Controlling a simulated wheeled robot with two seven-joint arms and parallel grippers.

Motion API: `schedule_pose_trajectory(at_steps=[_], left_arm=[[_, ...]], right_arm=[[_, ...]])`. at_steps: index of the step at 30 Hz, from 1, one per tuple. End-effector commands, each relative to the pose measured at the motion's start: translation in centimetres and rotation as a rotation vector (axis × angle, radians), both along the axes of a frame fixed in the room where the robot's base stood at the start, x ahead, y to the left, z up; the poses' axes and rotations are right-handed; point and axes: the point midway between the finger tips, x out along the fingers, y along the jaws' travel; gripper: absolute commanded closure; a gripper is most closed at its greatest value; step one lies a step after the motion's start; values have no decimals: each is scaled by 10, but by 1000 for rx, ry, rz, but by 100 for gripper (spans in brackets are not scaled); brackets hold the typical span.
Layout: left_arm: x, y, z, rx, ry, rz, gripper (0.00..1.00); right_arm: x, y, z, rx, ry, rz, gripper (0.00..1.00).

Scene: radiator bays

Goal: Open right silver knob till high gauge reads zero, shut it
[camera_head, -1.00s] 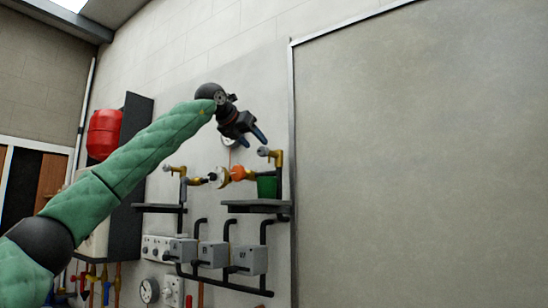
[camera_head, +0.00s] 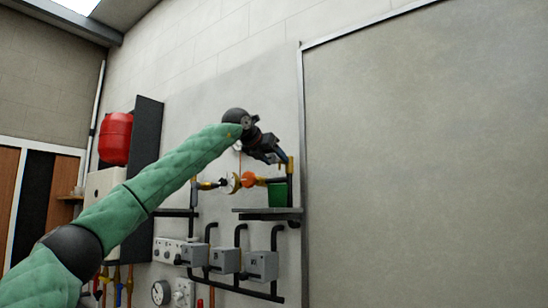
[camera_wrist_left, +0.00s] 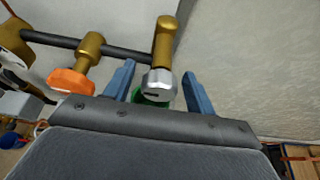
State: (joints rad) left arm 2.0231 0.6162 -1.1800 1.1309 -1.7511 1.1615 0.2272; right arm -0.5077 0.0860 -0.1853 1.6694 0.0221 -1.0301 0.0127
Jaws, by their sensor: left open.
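The right silver knob (camera_wrist_left: 160,82) sits at the end of a brass fitting in the left wrist view. My left gripper (camera_wrist_left: 158,70) is open, with one blue finger on each side of the knob and visible gaps to both. In the head view my left gripper (camera_head: 280,155) is at the right end of the brass pipework and hides that knob. A small round gauge (camera_head: 238,146) on the wall is partly covered by my gripper, and its reading is too small to make out. My right gripper is not in view.
An orange knob (camera_head: 249,179) is left of the silver one; it also shows in the left wrist view (camera_wrist_left: 72,82). A green container (camera_head: 277,193) stands on a dark shelf (camera_head: 267,211) below. Grey boxes (camera_head: 262,265) and another gauge (camera_head: 160,292) are lower. A large panel (camera_head: 430,150) fills the right.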

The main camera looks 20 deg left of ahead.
Motion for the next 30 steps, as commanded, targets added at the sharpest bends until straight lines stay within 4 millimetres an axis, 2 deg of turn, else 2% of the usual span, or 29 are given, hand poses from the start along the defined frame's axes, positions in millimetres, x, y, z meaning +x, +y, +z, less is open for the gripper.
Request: schedule_pose_trajectory(at_steps=[8, 11, 15, 26, 30], left_arm=[[1, 0, 0, 0, 0, 0, 45], [1, 0, 0, 0, 0, 0, 60], [1, 0, 0, -1, 0, 0, 88], [1, 0, -1, 43, -16, 0, 88], [1, -1, -2, 112, -40, 0, 88]], right_arm=[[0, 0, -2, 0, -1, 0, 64], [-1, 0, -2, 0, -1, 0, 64], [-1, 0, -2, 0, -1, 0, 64], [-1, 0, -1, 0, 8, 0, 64], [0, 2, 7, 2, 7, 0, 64]])
